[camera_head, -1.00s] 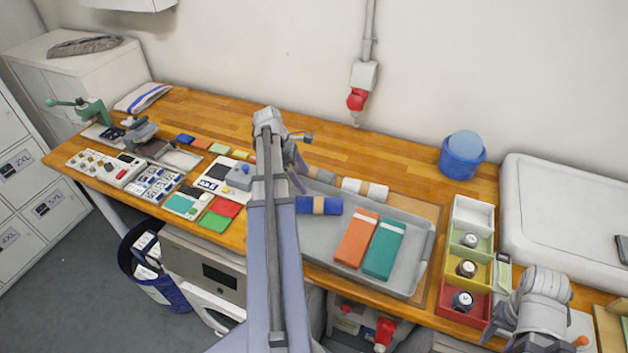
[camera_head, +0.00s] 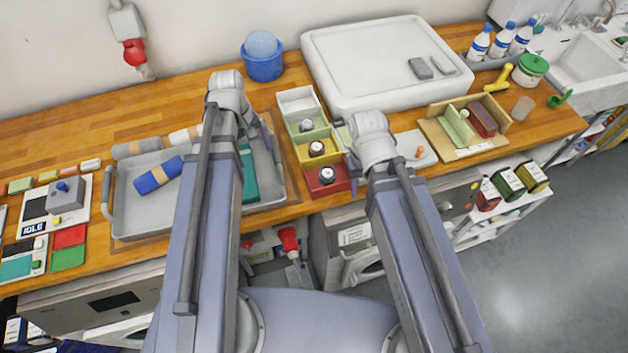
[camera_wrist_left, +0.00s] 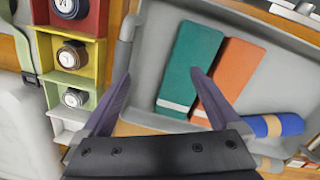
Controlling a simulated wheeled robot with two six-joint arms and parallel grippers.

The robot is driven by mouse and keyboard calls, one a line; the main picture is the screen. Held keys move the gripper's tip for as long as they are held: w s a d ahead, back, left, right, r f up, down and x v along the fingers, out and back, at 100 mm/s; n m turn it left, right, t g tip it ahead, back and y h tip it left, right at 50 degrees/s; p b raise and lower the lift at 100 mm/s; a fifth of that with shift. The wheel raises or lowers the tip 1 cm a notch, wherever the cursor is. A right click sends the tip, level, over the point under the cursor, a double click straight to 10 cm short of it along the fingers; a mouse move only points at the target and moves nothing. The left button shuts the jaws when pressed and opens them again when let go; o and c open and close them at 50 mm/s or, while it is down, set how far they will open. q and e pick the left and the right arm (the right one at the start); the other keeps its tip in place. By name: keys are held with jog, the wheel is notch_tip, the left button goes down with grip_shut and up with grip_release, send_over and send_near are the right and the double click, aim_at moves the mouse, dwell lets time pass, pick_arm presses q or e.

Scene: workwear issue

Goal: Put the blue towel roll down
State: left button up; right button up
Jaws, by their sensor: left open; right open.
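The blue towel roll (camera_head: 158,175) with a tan band lies in the left part of the grey tray (camera_head: 128,218). It also shows at the right of the left wrist view (camera_wrist_left: 263,126). My left gripper (camera_head: 262,135) is open and empty above the tray's right part, apart from the roll. In the left wrist view its fingers (camera_wrist_left: 162,77) are spread over the teal slab (camera_wrist_left: 192,62) and the orange slab (camera_wrist_left: 236,70). My right gripper (camera_head: 365,140) is open near the coloured bins; its fingertips are mostly hidden.
A grey roll (camera_head: 135,149) and a white roll (camera_head: 186,136) lie along the tray's back edge. Coloured bins (camera_head: 327,188) with small round items stand right of the tray. A blue tub (camera_head: 264,66) and a big white bin (camera_head: 350,60) are behind. The back-left wood is clear.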

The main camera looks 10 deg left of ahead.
pick_arm(q)
jog(key=s+d+m+y, duration=0.1)
jog(key=s+d+m, duration=0.2)
jog(key=d+m, duration=0.3)
jog(key=s+d+m+y, duration=0.1)
jog(key=s+d+m, duration=0.3)
jog(key=d, duration=0.8)
jog(key=m, duration=0.2)
jog(key=shift+s+d+m+y, duration=0.15)
jog(key=shift+s+m+y, duration=0.05)
jog(key=shift+m+y, duration=0.1)
